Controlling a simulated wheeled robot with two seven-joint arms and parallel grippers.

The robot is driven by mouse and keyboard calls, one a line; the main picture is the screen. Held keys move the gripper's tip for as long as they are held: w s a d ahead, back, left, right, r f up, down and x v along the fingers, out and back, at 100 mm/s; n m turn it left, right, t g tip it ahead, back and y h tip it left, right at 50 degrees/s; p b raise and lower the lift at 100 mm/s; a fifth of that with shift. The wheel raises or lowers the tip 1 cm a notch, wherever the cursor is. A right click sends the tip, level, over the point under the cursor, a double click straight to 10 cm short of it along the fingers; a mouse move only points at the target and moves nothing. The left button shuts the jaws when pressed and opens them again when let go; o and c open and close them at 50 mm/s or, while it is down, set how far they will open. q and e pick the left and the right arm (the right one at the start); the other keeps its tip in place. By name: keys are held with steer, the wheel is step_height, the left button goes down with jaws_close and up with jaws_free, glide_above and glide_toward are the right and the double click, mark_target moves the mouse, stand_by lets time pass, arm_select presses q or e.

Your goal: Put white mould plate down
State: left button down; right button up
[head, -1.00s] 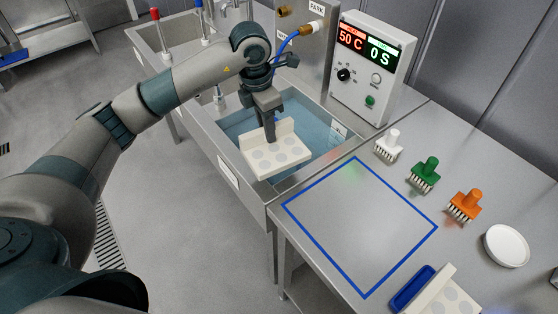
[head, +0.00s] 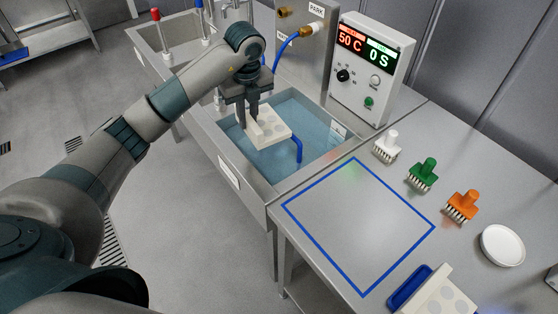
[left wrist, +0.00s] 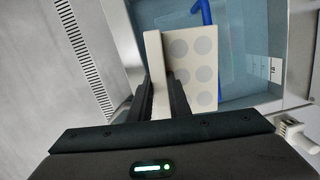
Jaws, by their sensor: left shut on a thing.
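The white mould plate (head: 268,125) is a pale slab with round grey recesses and a raised edge. My left gripper (head: 254,118) is shut on that raised edge and holds the plate above the water-filled sink (head: 318,134). The plate and its several round recesses also show in the left wrist view (left wrist: 192,62), between and beyond the fingers (left wrist: 160,95). A blue-outlined square (head: 359,226) on the steel table is empty. My right gripper is not in view.
A blue bent tube (head: 298,150) shows beside the plate in the sink. White (head: 387,146), green (head: 423,175) and orange (head: 463,206) pronged tools and a white round dish (head: 503,245) stand right of the square. A second pale plate (head: 440,294) and blue tray (head: 409,288) lie at the front.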

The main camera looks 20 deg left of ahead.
arm_select(q)
steer(key=shift+w+a+f+n, duration=0.1)
steer(key=shift+a+n, duration=0.2)
steer(key=shift+n, duration=0.5)
steer(key=shift+f, duration=0.6)
step_height(320, 180, down, 13)
steer(key=p, duration=0.3)
steer(key=shift+w+d+r, duration=0.15)
steer(key=shift+w+r, duration=0.05)
steer(key=shift+w, duration=0.1)
steer(key=w+p, duration=0.1)
steer(key=w+d+f+p, duration=0.1)
steer(key=shift+w+d+f+p, duration=0.1)
steer(key=shift+w+d+p, duration=0.2)
steer(key=shift+w, duration=0.1)
